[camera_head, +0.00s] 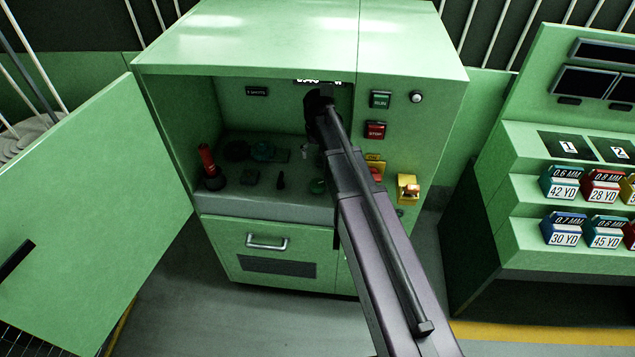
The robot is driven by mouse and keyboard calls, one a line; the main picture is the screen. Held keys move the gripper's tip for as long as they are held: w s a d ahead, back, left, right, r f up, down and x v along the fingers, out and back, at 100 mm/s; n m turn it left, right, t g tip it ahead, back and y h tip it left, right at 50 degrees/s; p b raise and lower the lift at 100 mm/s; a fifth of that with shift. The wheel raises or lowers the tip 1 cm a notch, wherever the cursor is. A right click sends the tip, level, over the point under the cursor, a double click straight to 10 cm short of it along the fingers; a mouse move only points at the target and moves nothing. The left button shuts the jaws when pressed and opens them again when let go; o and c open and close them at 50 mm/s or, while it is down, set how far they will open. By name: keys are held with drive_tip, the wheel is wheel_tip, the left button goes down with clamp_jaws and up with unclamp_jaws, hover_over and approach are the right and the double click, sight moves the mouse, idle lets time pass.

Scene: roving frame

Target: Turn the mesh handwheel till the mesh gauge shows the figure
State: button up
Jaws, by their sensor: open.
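The green cabinet (300,43) stands open at its front, with small controls on the shelf (255,206) inside. A small green round part (318,186) is beside my arm. I cannot tell which of these is the mesh handwheel. A lit display with white figures shows at the top of the opening. My arm covers part of it, and I cannot read it or tell whether it is the mesh gauge. My arm reaches into the opening; I cannot make out my gripper.
A red-handled lever (207,160) stands at the shelf's left. RUN (380,99) and STOP (375,130) buttons and a yellow box (408,188) are right of my arm. The open door (95,215) fills the left. A rack of labelled spools (563,183) stands at the right.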

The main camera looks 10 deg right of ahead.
sight(317, 183)
drive_tip(key=shift+f, duration=0.15)
wheel_tip(317, 183, down, 14)
drive_tip(key=b, duration=1.3)
drive_tip(key=shift+r+b, duration=0.25)
drive_tip(key=shift+b, duration=0.15)
drive_tip(key=shift+s, duration=0.1)
drive_tip(key=c, duration=1)
